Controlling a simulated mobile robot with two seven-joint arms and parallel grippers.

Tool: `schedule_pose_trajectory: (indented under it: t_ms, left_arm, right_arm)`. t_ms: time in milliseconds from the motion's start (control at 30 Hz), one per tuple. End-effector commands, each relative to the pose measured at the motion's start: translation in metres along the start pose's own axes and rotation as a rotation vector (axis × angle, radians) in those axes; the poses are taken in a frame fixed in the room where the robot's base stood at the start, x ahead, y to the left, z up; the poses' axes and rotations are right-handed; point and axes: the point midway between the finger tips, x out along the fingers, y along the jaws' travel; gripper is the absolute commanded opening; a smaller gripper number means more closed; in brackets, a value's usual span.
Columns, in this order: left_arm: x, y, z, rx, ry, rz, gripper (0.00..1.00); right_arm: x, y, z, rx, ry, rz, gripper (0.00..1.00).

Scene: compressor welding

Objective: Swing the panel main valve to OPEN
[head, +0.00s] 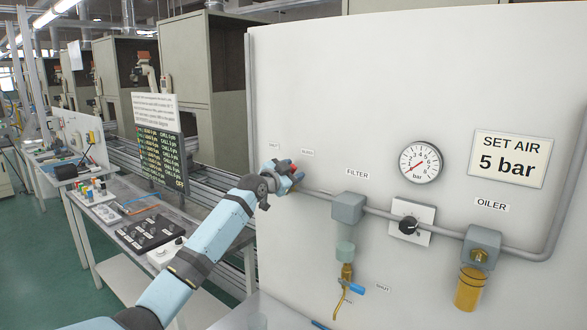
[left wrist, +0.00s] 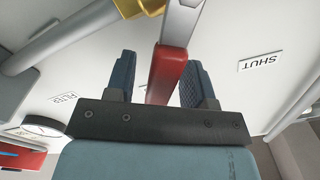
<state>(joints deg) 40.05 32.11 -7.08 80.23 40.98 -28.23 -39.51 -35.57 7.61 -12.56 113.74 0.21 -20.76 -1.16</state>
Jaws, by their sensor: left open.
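The main valve's red lever handle (left wrist: 166,73) shows in the left wrist view, hanging from a grey stem below a brass body (left wrist: 136,7). My left gripper (left wrist: 160,78) is open, with one dark finger on each side of the red handle; I cannot tell if either touches it. In the head view my left gripper (head: 288,174) is at the left end of the panel's pipe and mostly hides the valve. A SHUT label (left wrist: 261,62) reads upside down at right in the wrist view. My right gripper is not in view.
The white panel (head: 330,90) carries a pressure gauge (head: 420,162) with its needle low, a filter (head: 347,208), a black knob (head: 408,226) and an oiler (head: 481,248). A blue-handled valve (head: 355,288) hangs below the filter. A bench (head: 100,232) with a control box stands left.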

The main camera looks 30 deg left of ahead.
Motion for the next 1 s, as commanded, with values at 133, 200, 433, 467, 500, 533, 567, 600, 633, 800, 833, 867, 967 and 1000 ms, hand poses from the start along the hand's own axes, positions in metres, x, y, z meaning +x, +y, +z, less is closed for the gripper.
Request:
schedule_pose_trajectory:
  t_ms: [133, 200, 433, 467, 500, 533, 567, 600, 633, 800, 833, 867, 967, 1000]
  left_arm:
    - [0.008, 0.000, 0.000, 0.000, 0.000, 0.000, 0.49]
    - [0.009, 0.001, 0.000, 0.001, 0.000, 0.000, 0.49]
    - [0.008, 0.001, 0.000, 0.001, 0.000, 0.000, 0.40]
    - [0.008, 0.001, 0.000, 0.001, 0.000, 0.000, 0.33]
    - [0.008, 0.001, 0.000, 0.001, 0.000, 0.000, 0.24]
    - [0.008, 0.001, 0.000, 0.001, 0.000, 0.000, 0.17]
    - [0.008, 0.001, 0.000, 0.001, 0.000, 0.000, 0.10]
    - [0.008, 0.001, 0.000, 0.001, 0.000, 0.000, 0.01]
    - [0.008, 0.001, 0.000, 0.001, 0.000, 0.000, 0.00]
    - [0.009, 0.001, 0.001, 0.003, 0.000, 0.000, 0.00]
    - [0.009, 0.001, 0.001, 0.006, -0.001, 0.000, 0.00]
    - [0.010, 0.001, 0.001, 0.009, -0.001, 0.000, 0.00]
    - [0.015, 0.001, 0.003, 0.028, -0.001, -0.001, 0.00]
    - [0.018, 0.002, 0.004, 0.041, -0.001, -0.001, 0.00]
  right_arm:
    - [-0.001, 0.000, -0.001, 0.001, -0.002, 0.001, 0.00]
    - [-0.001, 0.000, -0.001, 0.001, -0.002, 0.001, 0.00]
    - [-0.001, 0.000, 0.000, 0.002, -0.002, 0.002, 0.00]
    - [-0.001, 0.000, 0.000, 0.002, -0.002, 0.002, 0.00]
    - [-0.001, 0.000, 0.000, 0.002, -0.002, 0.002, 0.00]
    - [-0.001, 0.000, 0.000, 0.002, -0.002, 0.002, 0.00]
    - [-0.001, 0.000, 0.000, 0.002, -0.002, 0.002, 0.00]
    - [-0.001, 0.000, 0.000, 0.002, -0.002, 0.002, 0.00]
    - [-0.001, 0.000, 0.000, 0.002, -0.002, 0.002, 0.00]
    - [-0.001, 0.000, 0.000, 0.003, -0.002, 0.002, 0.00]
    - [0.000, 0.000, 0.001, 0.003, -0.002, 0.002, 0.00]
    - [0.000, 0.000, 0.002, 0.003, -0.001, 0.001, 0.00]
    - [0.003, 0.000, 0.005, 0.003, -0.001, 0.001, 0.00]
    - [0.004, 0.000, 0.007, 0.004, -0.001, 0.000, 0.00]
